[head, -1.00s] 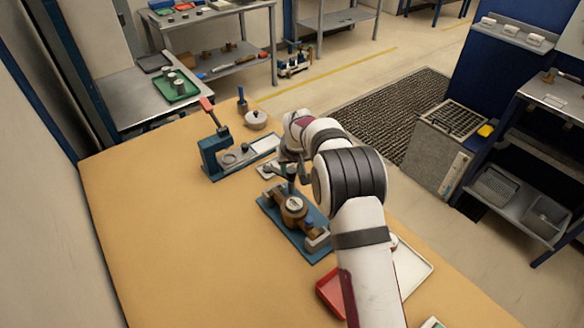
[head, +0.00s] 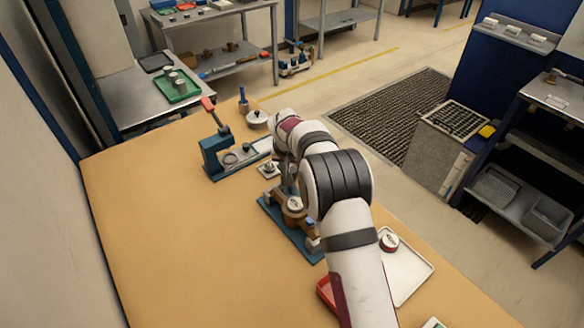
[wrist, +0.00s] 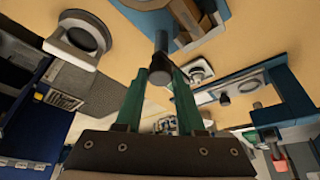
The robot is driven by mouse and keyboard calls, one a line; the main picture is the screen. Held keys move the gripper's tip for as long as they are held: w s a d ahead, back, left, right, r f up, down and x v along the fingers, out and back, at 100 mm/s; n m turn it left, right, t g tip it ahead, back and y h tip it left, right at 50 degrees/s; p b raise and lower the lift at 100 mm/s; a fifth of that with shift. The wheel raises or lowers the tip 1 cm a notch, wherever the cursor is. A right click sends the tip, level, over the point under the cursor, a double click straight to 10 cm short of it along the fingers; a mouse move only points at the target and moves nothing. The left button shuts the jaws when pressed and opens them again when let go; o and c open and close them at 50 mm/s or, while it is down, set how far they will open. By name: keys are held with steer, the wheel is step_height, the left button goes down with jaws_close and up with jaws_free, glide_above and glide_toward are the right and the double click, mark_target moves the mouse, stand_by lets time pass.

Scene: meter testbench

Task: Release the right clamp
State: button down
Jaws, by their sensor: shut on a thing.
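The test fixture is a blue base plate (head: 280,226) with a brass-brown body that carries a round white dial (head: 295,204). A grey block with a blue knob (head: 312,240) stands at its near right end. My gripper (head: 288,183) is low at the far side of the fixture, mostly hidden by my arm in the head view. In the wrist view my gripper (wrist: 160,80) has its green fingers shut on a dark cylindrical clamp handle (wrist: 160,62), whose rod runs toward the top. The fixture's blue plate and brass part show at the top edge. The clamp's lower joint is hidden.
A blue lever press (head: 214,155) with a red handle stands behind left. A small part on a white pad (head: 268,168) lies near the fixture. A white tray (head: 412,268) with a round part (head: 389,242) is at right. The table's left area is clear.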

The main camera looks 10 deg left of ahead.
steer(key=c, duration=0.5)
jaws_free()
steer(key=v, duration=1.5)
steer(key=shift+s+r, duration=0.1)
steer(key=shift+r, duration=0.25)
